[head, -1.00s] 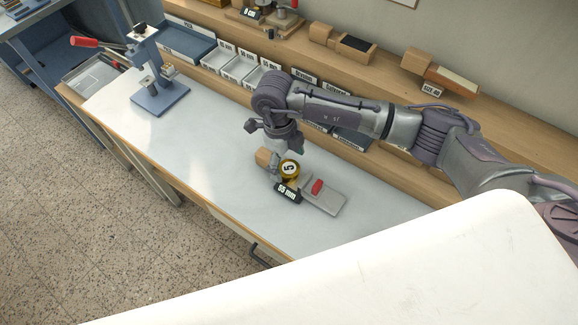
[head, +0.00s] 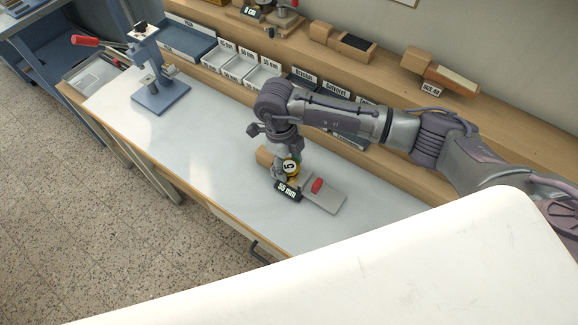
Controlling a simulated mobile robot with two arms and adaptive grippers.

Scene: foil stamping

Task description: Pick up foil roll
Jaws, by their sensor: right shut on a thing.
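The foil roll (head: 292,167) is a small gold and dark roll with a pale numbered end face. It sits at the grey holder (head: 326,197) with the red block and the black "55 mm" label, on the white worktable. My right gripper (head: 286,170) comes down from above and is shut on the foil roll, hiding part of it. Whether the roll is clear of the holder cannot be told. My left gripper is not in view.
A blue-grey press (head: 160,92) with a red handle stands at the table's far left. Labelled trays (head: 232,66) line the back below a wooden shelf (head: 385,75). The table (head: 190,150) between press and holder is clear. A large white surface fills the lower right.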

